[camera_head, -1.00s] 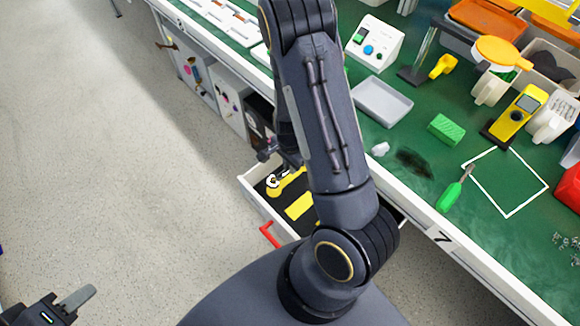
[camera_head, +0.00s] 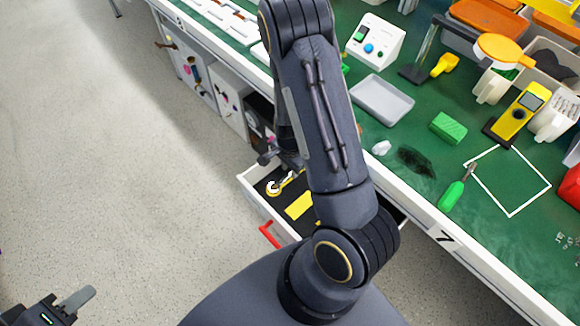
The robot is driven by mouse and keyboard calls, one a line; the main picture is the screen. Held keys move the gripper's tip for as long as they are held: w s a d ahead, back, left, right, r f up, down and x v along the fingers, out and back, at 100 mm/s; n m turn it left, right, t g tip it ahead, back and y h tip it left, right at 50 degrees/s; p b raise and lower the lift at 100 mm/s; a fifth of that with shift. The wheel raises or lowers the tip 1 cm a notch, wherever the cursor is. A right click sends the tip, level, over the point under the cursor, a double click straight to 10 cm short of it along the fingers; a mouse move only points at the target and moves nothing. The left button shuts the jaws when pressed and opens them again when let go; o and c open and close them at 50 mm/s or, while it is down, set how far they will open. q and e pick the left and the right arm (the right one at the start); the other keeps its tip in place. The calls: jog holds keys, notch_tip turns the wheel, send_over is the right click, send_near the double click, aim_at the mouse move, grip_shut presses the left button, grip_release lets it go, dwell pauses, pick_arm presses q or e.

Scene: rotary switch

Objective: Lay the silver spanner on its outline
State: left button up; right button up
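The open drawer (camera_head: 256,205) under the bench has a dark lining with yellow shapes on it. The silver spanner (camera_head: 273,188) seems to be the pale ring-ended piece over the upper yellow shape, by the drawer's far left part; most of it is covered. My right gripper (camera_head: 289,172) is just above this spot, largely hidden by my own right arm, so its fingers and any grasp are not clear. A second yellow patch (camera_head: 299,206) shows bare nearer the front. My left gripper (camera_head: 76,299) is at the bottom left over the floor, far from the drawer; its finger gap is not clear.
The drawer has a red handle (camera_head: 269,234). The green bench top (camera_head: 410,130) above holds a grey tray (camera_head: 382,99), a green block (camera_head: 448,128), a green-handled screwdriver (camera_head: 452,194) and a yellow meter (camera_head: 517,115). My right arm blocks the drawer's right side. The floor at left is clear.

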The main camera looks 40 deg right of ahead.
jog(key=shift+o, duration=0.7)
jog(key=shift+r+p, duration=0.35)
notch_tip(320, 180, up, 12)
jog(key=p, duration=0.3)
notch_tip(320, 180, up, 13)
jog(key=n+t+y, duration=0.3)
jog(key=n+y, duration=0.1)
jog(key=n, duration=0.2)
send_over(290, 174)
jog(key=s+a, duration=0.4)
jog(key=a, duration=0.3)
jog(key=s+a+r+n+t, duration=0.2)
jog(key=s+a+r+n, duration=0.1)
jog(key=s+r+n, duration=0.5)
jog(key=shift+s+a+n+t, duration=0.15)
jog(key=shift+s+n+t, duration=0.15)
jog(key=shift+s+n, duration=0.4)
